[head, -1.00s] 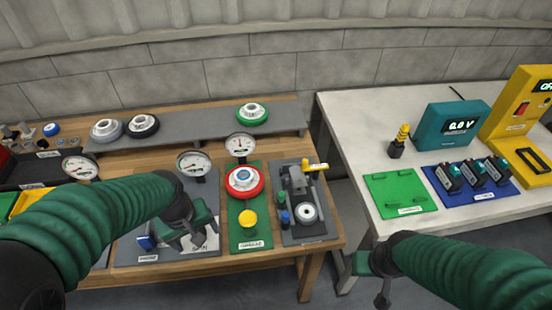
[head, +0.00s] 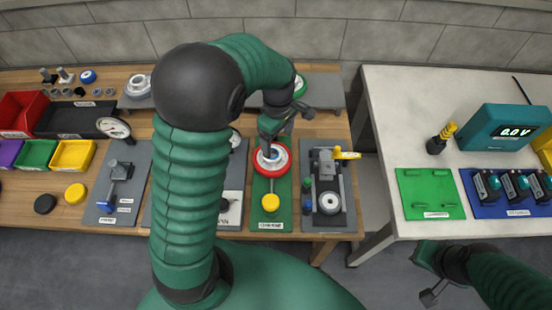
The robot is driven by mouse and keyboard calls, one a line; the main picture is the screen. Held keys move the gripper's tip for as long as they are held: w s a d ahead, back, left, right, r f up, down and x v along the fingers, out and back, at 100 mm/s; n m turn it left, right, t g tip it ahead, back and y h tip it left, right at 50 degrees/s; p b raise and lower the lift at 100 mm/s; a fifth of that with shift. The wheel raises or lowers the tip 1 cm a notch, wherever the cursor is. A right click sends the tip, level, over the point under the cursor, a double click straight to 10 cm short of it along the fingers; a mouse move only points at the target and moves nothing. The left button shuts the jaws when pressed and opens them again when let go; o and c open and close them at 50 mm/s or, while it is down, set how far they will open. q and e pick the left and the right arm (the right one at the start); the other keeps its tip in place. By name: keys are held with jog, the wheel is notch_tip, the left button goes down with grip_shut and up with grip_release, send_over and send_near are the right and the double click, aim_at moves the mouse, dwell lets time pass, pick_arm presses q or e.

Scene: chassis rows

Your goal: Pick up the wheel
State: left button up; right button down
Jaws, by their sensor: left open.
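A red-rimmed wheel (head: 271,160) with a pale hub and blue centre sits on the green panel (head: 258,212), behind a yellow knob. My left gripper (head: 284,124) is open and empty, just above and behind this wheel; I cannot tell whether a fingertip touches it. A green-rimmed wheel (head: 299,84) lies on the grey shelf at the back, partly hidden by my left arm. A pale grey wheel (head: 137,86) lies on the shelf to the left. My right gripper (head: 430,274) hangs low in front of the white table, away from the wheels; its jaw state is unclear.
A grey panel (head: 345,222) with a clamp-like fixture stands right of the green panel. A yellow knob (head: 270,202) stands in front of the red wheel. Colored bins (head: 72,156) are at the left. The white table (head: 390,120) holds a teal meter (head: 512,127).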

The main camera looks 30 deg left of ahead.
aim_at(273, 157)
pick_arm(q)
jog(key=f, duration=0.2)
jog(key=a+f, duration=0.1)
jog(key=f, duration=0.1)
jog(key=s+a+f, duration=0.1)
jog(key=f, duration=0.1)
jog(key=shift+f, duration=0.1)
jog(key=shift+d+f, duration=0.2)
jog(key=shift+f, duration=0.05)
jog(key=shift+w+d, duration=0.1)
jog(key=shift+d, duration=0.15)
jog(key=shift+c, duration=1.2)
jog(key=shift+a, duration=0.2)
jog(key=c, duration=0.9)
jog(key=shift+r, duration=0.1)
grip_shut()
